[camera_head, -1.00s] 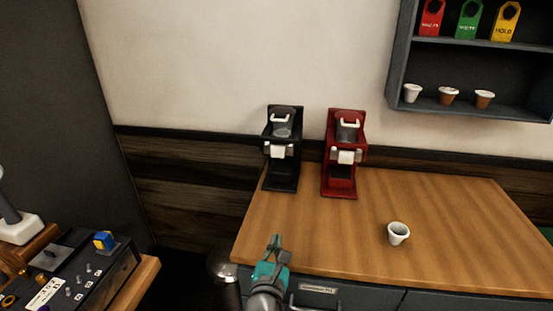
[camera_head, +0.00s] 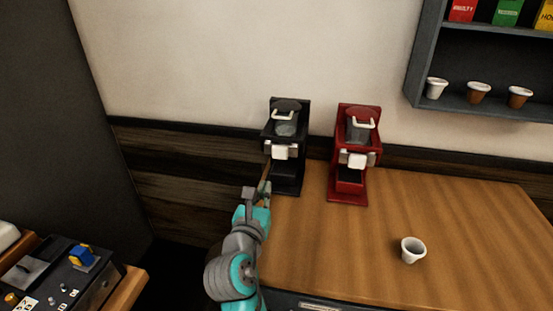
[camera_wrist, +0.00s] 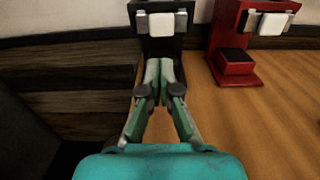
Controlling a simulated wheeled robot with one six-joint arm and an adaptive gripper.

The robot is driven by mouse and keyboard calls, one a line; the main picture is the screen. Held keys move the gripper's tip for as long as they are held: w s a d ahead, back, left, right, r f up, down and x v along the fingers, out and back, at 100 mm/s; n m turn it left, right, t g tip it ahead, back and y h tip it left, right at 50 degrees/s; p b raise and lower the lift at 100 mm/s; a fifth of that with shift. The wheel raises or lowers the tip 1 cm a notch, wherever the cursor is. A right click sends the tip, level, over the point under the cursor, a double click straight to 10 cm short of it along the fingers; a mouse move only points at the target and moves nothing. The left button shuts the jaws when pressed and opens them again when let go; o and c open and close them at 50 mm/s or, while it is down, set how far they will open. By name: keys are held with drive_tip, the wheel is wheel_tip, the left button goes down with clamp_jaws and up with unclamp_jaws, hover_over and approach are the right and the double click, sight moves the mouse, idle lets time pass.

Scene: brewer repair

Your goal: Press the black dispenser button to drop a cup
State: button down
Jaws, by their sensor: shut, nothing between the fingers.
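The black dispenser (camera_head: 289,177) stands at the back left of the wooden table, with a pale block (camera_head: 280,153) on its front and a clear container on top. The wrist view also shows the black dispenser (camera_wrist: 136,22) and its pale block (camera_wrist: 161,24). My gripper (camera_head: 266,178) is shut and empty at its lower left front. In the wrist view my gripper (camera_wrist: 158,66) points at the dispenser's lower front, below the pale block, and hides part of it. I cannot tell whether the fingertips touch it.
A red dispenser (camera_head: 350,185) stands just right of the black one. A dark wall shelf (camera_head: 425,55) at upper right holds several cups and coloured tags. The table (camera_head: 450,205) is mostly clear. A dark bench unit (camera_head: 50,285) stands at lower left.

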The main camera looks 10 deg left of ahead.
sight(278, 153)
drive_tip(key=w, duration=1.3)
drive_tip(key=shift+w+d, duration=0.3)
drive_tip(key=shift+w+r, duration=0.1)
drive_tip(key=shift+w, duration=1.85)
